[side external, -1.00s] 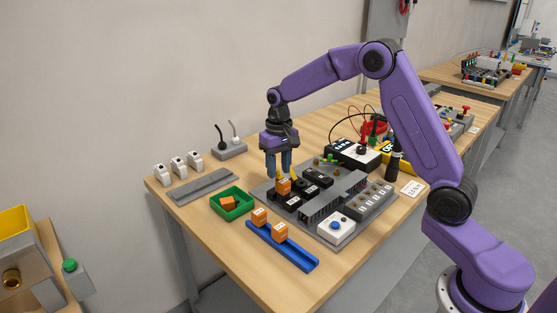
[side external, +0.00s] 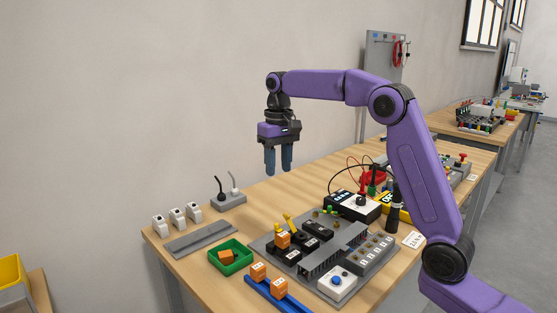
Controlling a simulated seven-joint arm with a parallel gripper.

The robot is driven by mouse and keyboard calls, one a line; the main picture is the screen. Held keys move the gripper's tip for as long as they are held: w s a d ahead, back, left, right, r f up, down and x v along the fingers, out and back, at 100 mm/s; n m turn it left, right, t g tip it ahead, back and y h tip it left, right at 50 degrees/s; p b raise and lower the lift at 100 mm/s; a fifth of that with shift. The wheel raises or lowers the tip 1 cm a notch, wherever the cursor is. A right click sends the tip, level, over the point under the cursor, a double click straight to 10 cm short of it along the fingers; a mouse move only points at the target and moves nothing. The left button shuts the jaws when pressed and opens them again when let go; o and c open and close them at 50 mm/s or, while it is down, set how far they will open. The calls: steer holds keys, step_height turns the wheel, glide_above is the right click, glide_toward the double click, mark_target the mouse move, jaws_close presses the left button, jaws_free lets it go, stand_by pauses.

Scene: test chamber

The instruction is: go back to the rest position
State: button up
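My gripper (side external: 279,170) hangs in the air, fingers pointing down, well above the table and the grey panel (side external: 262,243). There is a gap between its two blue fingers, and nothing shows between them, so it is open and empty. Below it, an orange block (side external: 283,239) sits among the black modules at the left end of the panel, with yellow pieces beside it. My purple arm reaches in from the right with its forearm nearly level.
A green bin (side external: 231,266) holds an orange block. White modules (side external: 177,217), a grey rail (side external: 205,238), a black-and-white meter (side external: 353,205) and a black upright tool (side external: 394,203) stand around the panel.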

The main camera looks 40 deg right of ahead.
steer(key=shift+r, duration=0.5)
steer(key=s+a+f+n, duration=0.25)
steer(key=s+a, duration=0.25)
steer(key=s, duration=0.3)
steer(key=s+a+f+n, duration=0.2)
steer(key=s+a+n, duration=0.25)
steer(key=s, duration=0.45)
steer(key=s+d+f+n, duration=0.2)
steer(key=s+f+n, duration=0.1)
steer(key=s, duration=0.7)
steer(key=s+d+f+n, duration=0.1)
steer(key=s+f+n, duration=0.3)
steer(key=s, duration=0.7)
steer(key=shift+s+d+f, duration=0.15)
steer(key=shift+d+f, duration=0.2)
steer(key=shift+f, duration=0.2)
